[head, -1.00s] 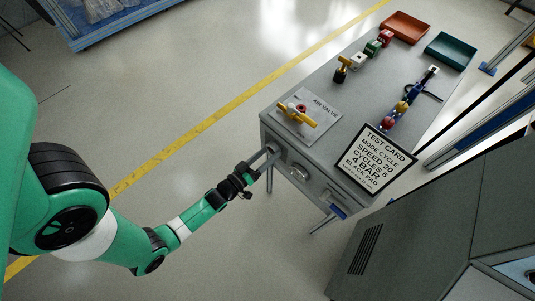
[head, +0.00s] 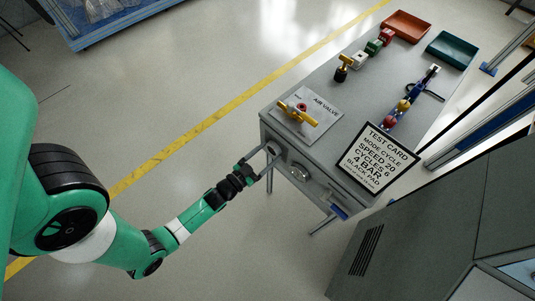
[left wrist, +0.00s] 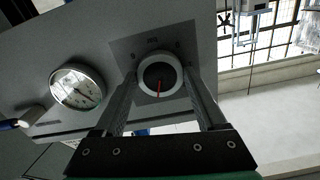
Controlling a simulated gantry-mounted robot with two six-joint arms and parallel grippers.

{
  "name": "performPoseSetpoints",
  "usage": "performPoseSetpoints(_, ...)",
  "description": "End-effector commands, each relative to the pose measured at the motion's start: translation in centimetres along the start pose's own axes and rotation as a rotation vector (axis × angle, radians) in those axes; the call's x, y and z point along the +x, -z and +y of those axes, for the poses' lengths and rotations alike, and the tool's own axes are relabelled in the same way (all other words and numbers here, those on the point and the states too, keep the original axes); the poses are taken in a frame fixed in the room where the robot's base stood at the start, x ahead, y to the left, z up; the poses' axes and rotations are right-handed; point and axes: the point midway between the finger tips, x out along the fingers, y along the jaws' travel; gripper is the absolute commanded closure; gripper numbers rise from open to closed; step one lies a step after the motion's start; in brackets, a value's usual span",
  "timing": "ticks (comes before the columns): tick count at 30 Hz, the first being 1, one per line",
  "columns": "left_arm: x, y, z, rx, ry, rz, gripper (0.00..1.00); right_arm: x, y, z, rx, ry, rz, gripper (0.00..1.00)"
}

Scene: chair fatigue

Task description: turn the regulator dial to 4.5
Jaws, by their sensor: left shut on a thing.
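The regulator dial (left wrist: 158,74) is a round knob with a pale rim, a dark face and a red pointer, on the front side of the grey bench. In the left wrist view the pointer points down, towards my gripper's base; the scale marks are too small to read. My left gripper (head: 268,159) reaches the bench front from the left, with one finger on each side of the dial, shut on its rim. A round pressure gauge (left wrist: 77,87) with a white face sits beside the dial, and it also shows in the head view (head: 299,171). Its reading is not legible. My right gripper is not in view.
The bench top (head: 335,105) carries a yellow-handled air valve (head: 298,115), several small coloured blocks, a red tray (head: 405,27) and a teal tray (head: 451,50). A test card (head: 376,160) reading 4 BAR stands at the front corner. A grey cabinet (head: 420,225) is at the right.

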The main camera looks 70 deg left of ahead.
Motion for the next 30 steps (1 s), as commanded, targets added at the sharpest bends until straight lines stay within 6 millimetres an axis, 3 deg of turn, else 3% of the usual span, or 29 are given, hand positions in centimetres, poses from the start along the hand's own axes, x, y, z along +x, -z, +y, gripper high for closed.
performPoseSetpoints(18,0.0,-0.1,-0.1,0.569,0.0,0.001,0.82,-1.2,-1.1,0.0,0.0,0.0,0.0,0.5)
performPoseSetpoints(30,0.0,0.0,-0.1,0.792,0.001,0.001,0.82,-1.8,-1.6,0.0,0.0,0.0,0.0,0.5)
